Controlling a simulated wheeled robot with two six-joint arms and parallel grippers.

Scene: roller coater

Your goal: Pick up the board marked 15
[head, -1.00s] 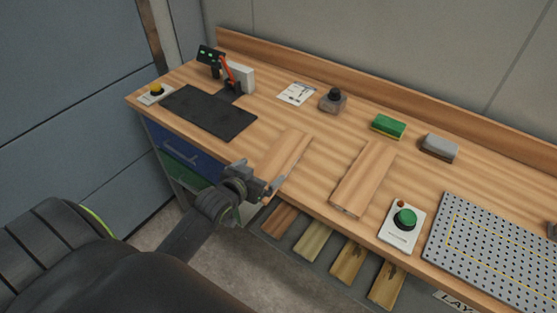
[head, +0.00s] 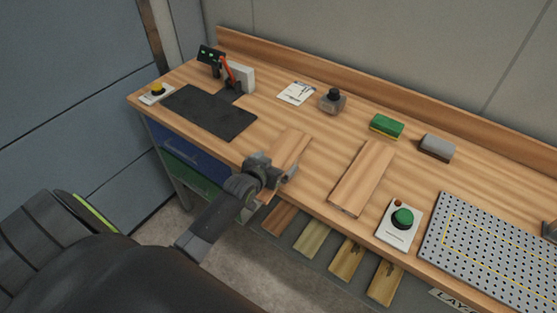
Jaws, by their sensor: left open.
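Two light wooden boards lie on the workbench: a left board (head: 290,147) and a right board (head: 363,177). I can make out no number on either one. My left gripper (head: 286,181) is open at the near end of the left board, by the bench's front edge. It hides that end, and I cannot tell whether the fingers touch it. More boards (head: 345,262) in several wood tones stick out below the bench top; no 15 is readable on them. My right gripper is not in view.
A green button box (head: 401,222) and a perforated grey plate (head: 495,250) are on the right. A black mat (head: 208,111) is on the left. A green sponge (head: 387,126), a grey block (head: 437,147) and a knobbed block (head: 332,101) stand behind the boards.

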